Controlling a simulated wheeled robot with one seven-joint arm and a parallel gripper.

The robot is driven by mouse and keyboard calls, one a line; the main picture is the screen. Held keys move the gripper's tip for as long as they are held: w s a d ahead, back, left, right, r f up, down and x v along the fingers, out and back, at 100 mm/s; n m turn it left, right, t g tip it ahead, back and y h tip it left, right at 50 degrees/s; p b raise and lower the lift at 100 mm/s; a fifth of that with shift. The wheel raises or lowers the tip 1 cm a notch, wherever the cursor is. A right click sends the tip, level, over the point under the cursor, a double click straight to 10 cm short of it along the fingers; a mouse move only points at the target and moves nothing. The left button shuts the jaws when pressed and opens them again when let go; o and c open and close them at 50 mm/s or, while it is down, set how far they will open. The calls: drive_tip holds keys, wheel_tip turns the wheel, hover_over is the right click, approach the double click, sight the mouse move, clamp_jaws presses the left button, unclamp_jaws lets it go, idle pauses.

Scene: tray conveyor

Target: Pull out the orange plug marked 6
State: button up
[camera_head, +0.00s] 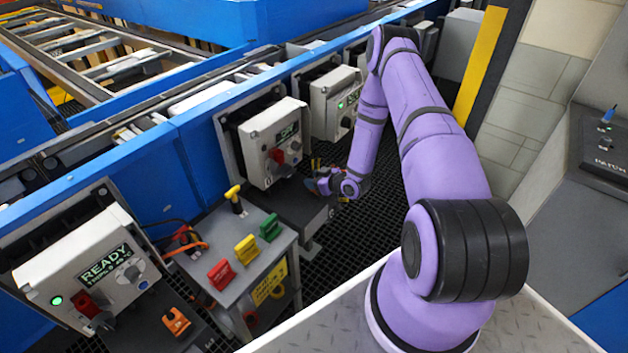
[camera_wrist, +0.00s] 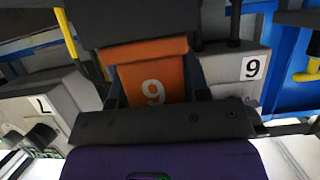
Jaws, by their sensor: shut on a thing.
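The orange plug (camera_wrist: 153,78) shows in the wrist view with a white digit that looks like a 9; a nearby white label (camera_wrist: 252,68) carries the same digit. This view appears upside down, so both would read as 6. My gripper (camera_wrist: 155,88) is shut on the plug, with dark fingers at its two sides. A dark block (camera_wrist: 135,28) adjoins the plug's far end; I cannot tell whether the plug is seated in it. In the head view, my gripper (camera_head: 325,184) is low beside a grey control box (camera_head: 262,140); the held plug is not clear there.
Another control box (camera_head: 85,275) reads READY, with a second orange plug (camera_head: 176,321) below it. A grey stand (camera_head: 235,265) holds red, yellow and green blocks and a yellow handle. A further box (camera_head: 335,103) stands behind. Blue conveyor framing (camera_head: 200,150) runs along the line.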

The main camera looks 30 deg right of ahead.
drive_tip(key=shift+r, duration=1.4)
drive_tip(key=s+d, duration=0.3)
drive_tip(key=s, duration=0.6)
drive_tip(key=shift+s+d, duration=0.2)
idle(1.0)
